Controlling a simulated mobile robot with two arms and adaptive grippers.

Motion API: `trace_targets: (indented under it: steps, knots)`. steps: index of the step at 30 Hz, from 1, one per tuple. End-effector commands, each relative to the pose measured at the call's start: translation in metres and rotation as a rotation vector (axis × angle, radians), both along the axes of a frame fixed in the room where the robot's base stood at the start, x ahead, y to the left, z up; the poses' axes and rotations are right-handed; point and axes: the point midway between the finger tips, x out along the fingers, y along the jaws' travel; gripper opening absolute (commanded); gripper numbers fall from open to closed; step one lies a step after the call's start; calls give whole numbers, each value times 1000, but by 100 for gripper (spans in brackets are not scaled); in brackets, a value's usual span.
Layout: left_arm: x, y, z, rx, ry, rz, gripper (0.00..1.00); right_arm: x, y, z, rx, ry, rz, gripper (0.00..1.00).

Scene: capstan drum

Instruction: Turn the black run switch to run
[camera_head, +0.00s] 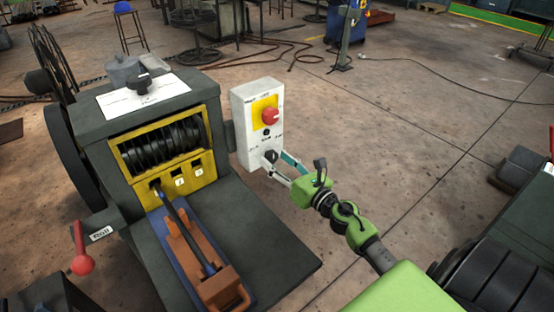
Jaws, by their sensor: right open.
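The black run switch (270,156) is a small dark knob low on the front of a white control box (240,112). Small labels flank it, too small to read. Above it on the box is a red button (271,116) on a yellow plate. My right gripper (276,164) is at the switch, with its open fingers on or beside the knob. I cannot tell whether the fingers touch it. The fingers partly hide the knob, so its exact angle is unclear. My left gripper is not in view.
The dark capstan machine (150,105) stands left of the box, with a black knob (138,82) on top. A red-ball lever (82,264) is at lower left. A dark plate (262,240) with an orange part (217,283) lies in front.

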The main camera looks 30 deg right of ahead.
Motion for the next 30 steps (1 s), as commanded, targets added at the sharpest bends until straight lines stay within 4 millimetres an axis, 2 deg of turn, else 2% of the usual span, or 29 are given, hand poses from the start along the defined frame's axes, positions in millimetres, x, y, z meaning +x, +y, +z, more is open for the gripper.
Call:
trace_targets:
  steps: [10, 14, 15, 23, 30]
  knots:
    - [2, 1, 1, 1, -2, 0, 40, 3, 1, 0, 0, 1, 1, 46]
    - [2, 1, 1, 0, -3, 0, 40, 3, 1, 0, 1, 0, 1, 13]
    - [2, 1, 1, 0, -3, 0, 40, 3, 1, 0, 1, 0, 1, 8]
    - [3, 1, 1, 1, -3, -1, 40, 3, 0, 0, 13, 1, 0, 8]
    - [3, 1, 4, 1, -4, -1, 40, 3, 0, 1, 104, 8, 0, 8]
